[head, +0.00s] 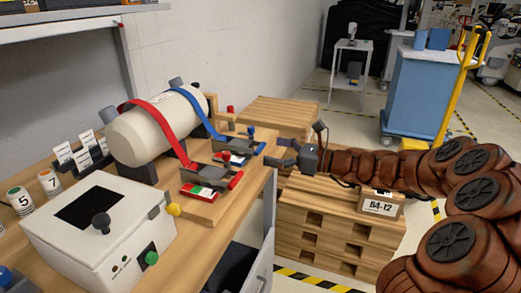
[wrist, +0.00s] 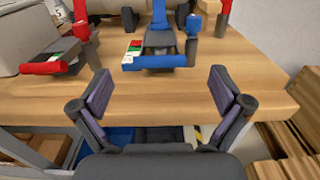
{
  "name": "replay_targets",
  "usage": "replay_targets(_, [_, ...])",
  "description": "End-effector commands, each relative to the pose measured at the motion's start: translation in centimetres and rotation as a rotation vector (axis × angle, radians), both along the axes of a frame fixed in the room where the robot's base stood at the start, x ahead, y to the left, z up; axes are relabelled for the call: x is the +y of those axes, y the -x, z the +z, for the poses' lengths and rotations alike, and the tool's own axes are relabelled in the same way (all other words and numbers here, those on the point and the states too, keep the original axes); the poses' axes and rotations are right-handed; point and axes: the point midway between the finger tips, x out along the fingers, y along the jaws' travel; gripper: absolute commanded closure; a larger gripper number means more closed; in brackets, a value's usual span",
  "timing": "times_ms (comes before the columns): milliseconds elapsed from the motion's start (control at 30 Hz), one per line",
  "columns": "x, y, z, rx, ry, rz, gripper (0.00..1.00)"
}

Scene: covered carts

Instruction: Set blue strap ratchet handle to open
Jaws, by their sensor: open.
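The blue strap (head: 197,106) runs over a white cylinder (head: 140,132) on the bench. Its ratchet (head: 236,147) sits at the bench's right side. In the wrist view the blue ratchet handle (wrist: 154,62) is a crosswise bar at the ratchet's near end, low over a small card with green, red and white patches (wrist: 133,48). My gripper (wrist: 160,92) is open and empty, its two dark fingers spread on this side of the handle, apart from it. In the head view my gripper (head: 277,153) is just right of the blue ratchet.
The red strap (head: 150,108) and its ratchet, with a red handle (wrist: 43,68), are to the left. A blue post (wrist: 192,25) and a red-topped post (wrist: 222,15) stand right of the blue ratchet. A grey box (head: 98,215) is on the bench; pallets (head: 330,225) stand beside it.

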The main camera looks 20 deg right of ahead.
Motion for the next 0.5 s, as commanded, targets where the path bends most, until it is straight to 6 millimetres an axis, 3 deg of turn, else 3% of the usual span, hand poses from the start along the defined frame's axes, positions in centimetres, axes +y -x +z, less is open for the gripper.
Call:
replay_targets(200, [2.3, -1.6, -0.1, 0.0, 0.002, 0.002, 0.0])
replay_targets(500, [3.4, -2.4, -0.1, 0.0, 0.002, 0.0, 0.0])
